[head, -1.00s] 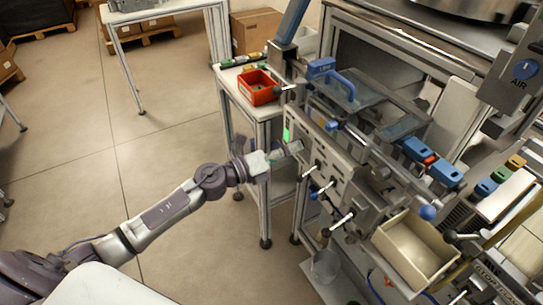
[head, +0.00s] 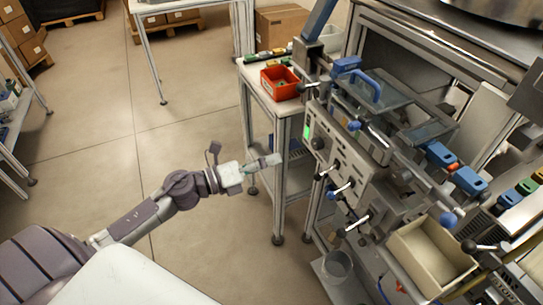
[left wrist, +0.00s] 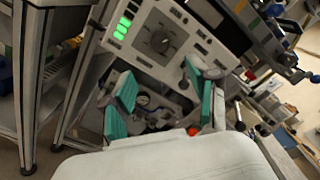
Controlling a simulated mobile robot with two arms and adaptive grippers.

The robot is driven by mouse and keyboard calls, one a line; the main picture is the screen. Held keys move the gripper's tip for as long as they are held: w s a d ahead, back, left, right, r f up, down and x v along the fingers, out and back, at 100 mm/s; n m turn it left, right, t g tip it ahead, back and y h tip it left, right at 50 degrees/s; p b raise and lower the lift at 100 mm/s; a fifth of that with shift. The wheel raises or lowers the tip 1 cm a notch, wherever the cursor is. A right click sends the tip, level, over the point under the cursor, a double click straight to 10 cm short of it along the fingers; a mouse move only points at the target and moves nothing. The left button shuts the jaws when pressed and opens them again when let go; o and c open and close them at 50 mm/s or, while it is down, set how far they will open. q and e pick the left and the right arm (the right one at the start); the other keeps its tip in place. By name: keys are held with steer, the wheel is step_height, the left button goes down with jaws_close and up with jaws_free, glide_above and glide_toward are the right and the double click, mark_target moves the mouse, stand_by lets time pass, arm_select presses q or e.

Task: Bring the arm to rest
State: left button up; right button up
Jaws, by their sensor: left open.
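My left arm reaches in from the lower left in the head view. Its gripper (head: 262,163) is in the air in front of the machine's control panel (head: 345,165), apart from it and beside the small side table. In the left wrist view the two teal finger pads of my left gripper (left wrist: 163,102) stand wide apart with nothing between them. The control panel (left wrist: 165,42) with its green lights and knobs shows beyond the fingers. My right gripper is in neither view.
Blue-ended handles stick out of the machine. The floor (head: 130,145) left of my arm is open.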

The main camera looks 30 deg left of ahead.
arm_select(q)
steer(key=s+a+f+n+y, duration=0.1)
steer(key=a+f+n+y, duration=0.5)
steer(key=f, duration=0.6)
steer(key=a+f+n+y, duration=0.2)
steer(key=a+f+n, duration=0.1)
steer(key=f+n, duration=0.75)
steer(key=s+f+n+g+y, duration=0.25)
steer(key=s+f, duration=0.45)
steer(key=f, duration=0.6)
steer(key=s+d+f+n+g, duration=0.2)
steer(key=s+f+n+g, duration=0.35)
steer(key=s+f, duration=0.75)
steer(key=s+d+f+n+g, duration=0.1)
steer(key=s+d+f+n, duration=0.1)
steer(key=s, duration=0.5)
steer(key=s+d+f+n+g, duration=0.2)
steer(key=s+d+f, duration=0.1)
steer(key=s, duration=0.3)
steer(key=s+d+f+n+g, duration=0.2)
steer(key=s+f, duration=0.1)
steer(key=s, duration=0.4)
steer(key=shift+s+d, duration=0.3)
steer(key=shift+d, duration=0.1)
steer(key=shift+w+y, duration=0.1)
steer(key=shift+y, duration=0.15)
